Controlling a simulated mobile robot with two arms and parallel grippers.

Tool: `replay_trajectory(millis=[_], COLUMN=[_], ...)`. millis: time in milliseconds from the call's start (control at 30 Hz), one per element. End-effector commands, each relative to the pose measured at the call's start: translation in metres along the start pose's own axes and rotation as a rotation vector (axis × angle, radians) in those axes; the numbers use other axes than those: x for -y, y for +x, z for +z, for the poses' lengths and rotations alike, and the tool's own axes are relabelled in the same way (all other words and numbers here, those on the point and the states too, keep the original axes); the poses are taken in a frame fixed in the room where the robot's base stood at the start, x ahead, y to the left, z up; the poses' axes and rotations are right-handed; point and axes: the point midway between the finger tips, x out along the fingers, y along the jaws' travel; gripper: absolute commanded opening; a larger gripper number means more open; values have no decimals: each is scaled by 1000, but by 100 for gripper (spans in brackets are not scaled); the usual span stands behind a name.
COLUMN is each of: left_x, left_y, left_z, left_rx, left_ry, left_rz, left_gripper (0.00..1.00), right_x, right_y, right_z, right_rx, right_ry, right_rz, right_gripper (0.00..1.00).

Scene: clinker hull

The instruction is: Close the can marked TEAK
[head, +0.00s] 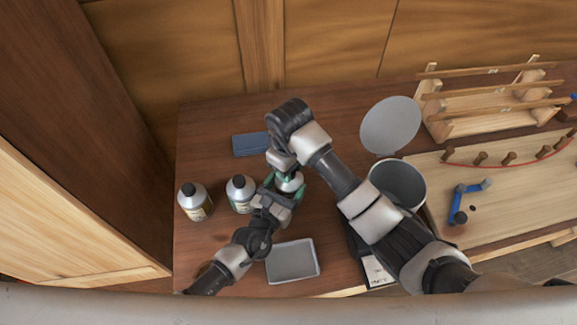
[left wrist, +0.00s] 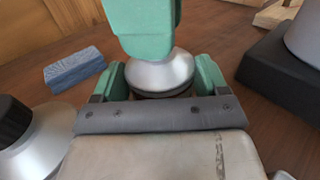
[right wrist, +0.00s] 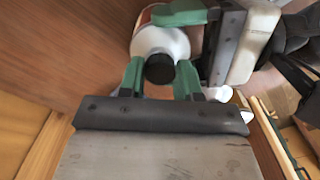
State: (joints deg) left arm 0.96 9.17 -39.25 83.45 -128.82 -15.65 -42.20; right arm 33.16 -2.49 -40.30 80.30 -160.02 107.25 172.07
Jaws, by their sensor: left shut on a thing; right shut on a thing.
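A silver-white can (head: 289,181) stands on the bench between my two grippers. Its label cannot be read, so I cannot confirm TEAK. My left gripper (left wrist: 162,80) is shut around its body, below the sloping shoulder (left wrist: 160,72). My right gripper (right wrist: 160,75) comes from above and is shut on the black cap (right wrist: 160,69), at the top of the can. The right gripper's green finger hides the cap in the left wrist view. I cannot tell how far the cap is screwed on.
Two similar capped cans, one near (head: 241,193) and one farther left (head: 195,201), stand beside the held can. A blue block (head: 250,144) lies behind, a grey tray (head: 292,262) in front. A grey pot (head: 400,180), round grey disc (head: 391,126) and wooden rack (head: 490,97) are right.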

Motion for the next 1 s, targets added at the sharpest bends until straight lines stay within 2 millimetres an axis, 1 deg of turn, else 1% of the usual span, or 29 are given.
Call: replay_trajectory(millis=[33,133,167,300,533,600,667,800,900,1000], left_x=[4,4,4,2,1,0,0,0,0,0], left_y=[-1,-1,-1,-1,-1,-1,-1,0,0,0], left_z=[-2,-1,-2,-2,-1,-1,-1,-1,-1,-1], left_rx=[-5,-5,-5,-4,-3,-3,-3,-2,-2,-2], left_ry=[0,0,0,0,0,1,1,1,1,1], left_rz=[-7,-7,-7,-5,-2,-1,-1,0,0,0], left_gripper=[8,8,8,8,8,8,8,8,8,8], right_x=[0,0,0,0,0,0,-1,0,0,0], right_y=[-3,-3,-3,-2,-1,-3,-9,-29,-40,-45], right_z=[-2,-2,-2,-2,-1,-1,-1,-1,-1,0], right_rx=[-10,-10,-10,-7,-3,-4,-5,-6,-5,-2], right_ry=[-2,-3,-3,-3,-4,-4,-4,-4,-4,-3], right_rz=[3,3,3,2,2,2,2,2,1,1], right_gripper=[12,12,36,58,59,59,59,59,59,59])
